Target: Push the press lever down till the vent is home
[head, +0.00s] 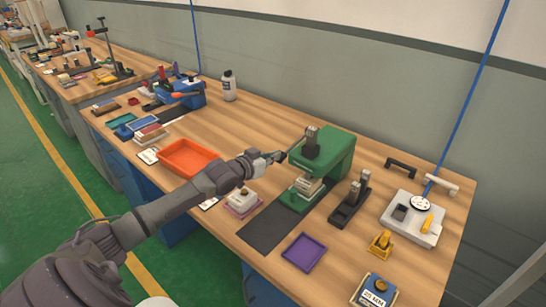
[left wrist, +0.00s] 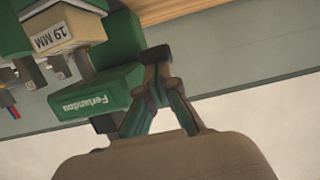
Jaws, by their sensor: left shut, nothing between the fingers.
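The green press (head: 335,150) stands on the wooden bench, right of centre in the head view. Its dark lever (head: 297,146) slants down and left from the grey block at the top front. A pale block (head: 308,186), presumably with the vent, sits under the press head; it also shows in the left wrist view (left wrist: 68,27), labelled "19 MM". I cannot see how deep the vent sits. My left gripper (head: 279,156) is shut and empty, at the lever's lower end; I cannot tell whether it touches. Its fingers show in the left wrist view (left wrist: 157,55). My right gripper is out of view.
An orange tray (head: 188,157) lies left of my forearm, and a purple tray (head: 304,252) in front of the press. A black stand (head: 350,200) and a white fixture (head: 412,219) stand to the right.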

